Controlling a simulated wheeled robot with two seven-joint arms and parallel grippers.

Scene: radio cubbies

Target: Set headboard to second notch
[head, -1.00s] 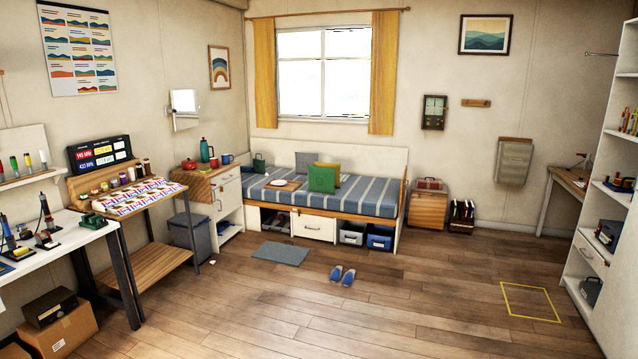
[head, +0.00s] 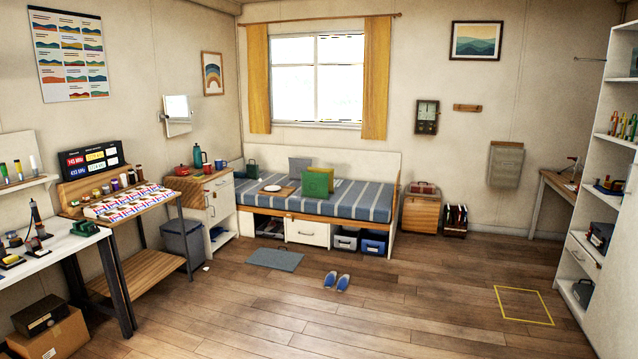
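The daybed stands under the window at the back. Its white headboard or back panel (head: 362,164) runs along the wall behind the striped blue mattress (head: 350,200). I cannot make out any notches at this distance, and cannot tell which panel is the adjustable one. A green cushion (head: 317,182) and a grey cushion (head: 298,168) lean on the bed, with a yellow one partly hidden behind the green. A tray with a white plate (head: 271,188) lies on the mattress. Neither of my grippers is in view.
A grey mat (head: 274,259) and blue slippers (head: 337,282) lie on the floor before the bed. A workbench (head: 55,245) and stepped desk (head: 140,270) line the left, shelves (head: 600,200) the right. A yellow floor outline (head: 524,305) is at right.

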